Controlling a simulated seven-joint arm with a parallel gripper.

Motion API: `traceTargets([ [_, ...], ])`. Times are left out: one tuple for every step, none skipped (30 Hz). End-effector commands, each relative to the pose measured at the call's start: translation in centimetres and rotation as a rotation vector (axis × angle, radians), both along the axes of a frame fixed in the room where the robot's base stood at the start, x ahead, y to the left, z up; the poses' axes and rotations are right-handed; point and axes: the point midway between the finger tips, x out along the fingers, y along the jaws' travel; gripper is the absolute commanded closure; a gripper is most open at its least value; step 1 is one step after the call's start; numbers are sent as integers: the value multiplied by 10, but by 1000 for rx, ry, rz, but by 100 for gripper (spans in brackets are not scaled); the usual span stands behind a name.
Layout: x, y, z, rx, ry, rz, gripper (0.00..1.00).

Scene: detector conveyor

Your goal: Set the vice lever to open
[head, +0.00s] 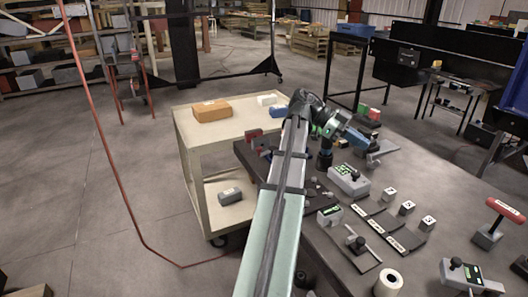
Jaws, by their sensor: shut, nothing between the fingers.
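A red-handled lever (505,209) on a grey base (487,236) stands at the bench's right side, well away from my gripper.
Another knobbed box (468,275) is at the front right. A beige cart (203,150) with a brown box (212,110) stands left.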

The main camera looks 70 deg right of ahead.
Motion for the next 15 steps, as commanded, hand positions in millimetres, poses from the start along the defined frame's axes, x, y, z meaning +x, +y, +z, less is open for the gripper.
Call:
traceTargets([
  [-9, 14, -9, -9, -64, 17, 100],
  [-12, 18, -14, -13, -107, 33, 100],
  [-14, 22, -22, -17, -164, 58, 100],
  [-15, 26, -27, -20, -207, 77, 100],
  [-15, 28, -33, -24, -249, 99, 100],
  [-13, 31, -40, -30, -306, 131, 100],
  [-11, 33, -45, -34, -347, 155, 100],
  [-9, 34, -51, -38, -389, 182, 100],
  [-4, 36, -57, -43, -444, 219, 100],
  [1, 38, -62, -49, -485, 247, 100],
  [6, 38, -66, -54, -525, 278, 100],
  [14, 39, -72, -59, -579, 321, 100],
  [21, 40, -76, -65, -619, 354, 100],
  [29, 40, -80, -70, -658, 387, 100],
  [40, 41, -84, -76, -711, 434, 100],
])
